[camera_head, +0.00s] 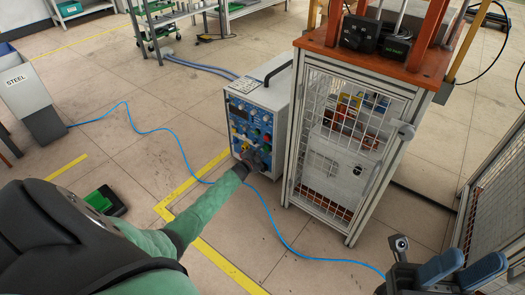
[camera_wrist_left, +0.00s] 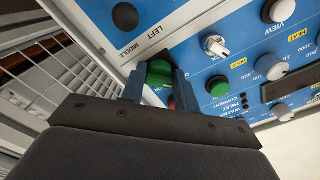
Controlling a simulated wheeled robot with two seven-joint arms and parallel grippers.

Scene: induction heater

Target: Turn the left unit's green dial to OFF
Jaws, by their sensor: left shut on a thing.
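The left unit (camera_head: 262,95) is a white box with a blue front panel, standing on the floor beside a mesh cage. In the head view my left gripper (camera_head: 254,160) is at the lower panel. My right gripper (camera_head: 462,268) is at bottom right, fingers apart, empty.
A mesh cage (camera_head: 345,145) with an orange top stands right of the unit. A blue cable (camera_head: 180,150) crosses the floor. A grey STEEL bin (camera_head: 30,100) stands at left.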

